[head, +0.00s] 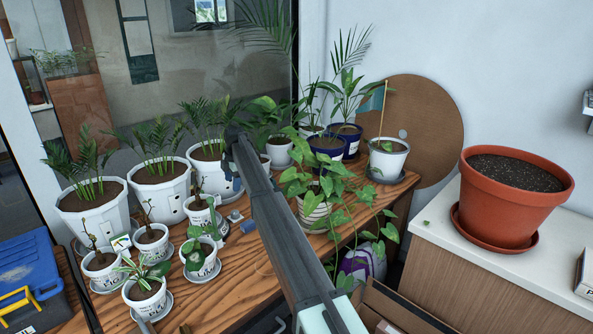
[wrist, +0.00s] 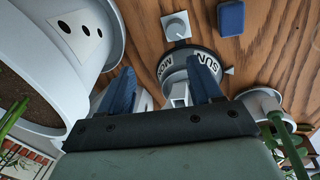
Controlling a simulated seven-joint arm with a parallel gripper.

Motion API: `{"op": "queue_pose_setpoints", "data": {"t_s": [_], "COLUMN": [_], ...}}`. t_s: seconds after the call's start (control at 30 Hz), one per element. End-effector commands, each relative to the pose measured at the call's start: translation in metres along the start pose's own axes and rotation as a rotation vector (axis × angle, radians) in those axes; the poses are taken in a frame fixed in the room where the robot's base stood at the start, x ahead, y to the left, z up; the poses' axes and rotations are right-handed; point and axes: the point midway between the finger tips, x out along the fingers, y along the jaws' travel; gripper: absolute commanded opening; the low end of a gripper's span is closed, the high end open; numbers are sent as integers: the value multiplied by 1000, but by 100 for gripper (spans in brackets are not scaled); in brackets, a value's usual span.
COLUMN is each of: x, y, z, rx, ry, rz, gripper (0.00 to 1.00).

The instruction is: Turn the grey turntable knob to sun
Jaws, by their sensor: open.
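The round grey turntable (wrist: 192,53) lies on the wooden table in the wrist view. Its rim carries the word SUN at the right and another word, partly covered, at the left. A pale upright part (wrist: 179,93), perhaps its knob, shows between my fingers. A small grey pointer (wrist: 230,71) sits just right of the rim, near SUN. My gripper (wrist: 162,75) is open, with blue fingers spread over the turntable; whether they touch it I cannot tell.
A white square with a round knob (wrist: 176,27) and a blue block (wrist: 230,17) lie beside the turntable. A large white pot (wrist: 92,50) stands close at left. Several potted plants crowd the table (head: 225,270); a trailing plant (head: 318,185) is right of my arm.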

Motion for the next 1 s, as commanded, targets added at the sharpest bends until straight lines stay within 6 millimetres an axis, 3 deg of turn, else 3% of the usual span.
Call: {"op": "queue_pose_setpoints", "data": {"t_s": [1.0], "x": [-30], "y": [-54], "z": [152], "rx": [139], "ry": [2], "rz": [58], "gripper": [64]}}
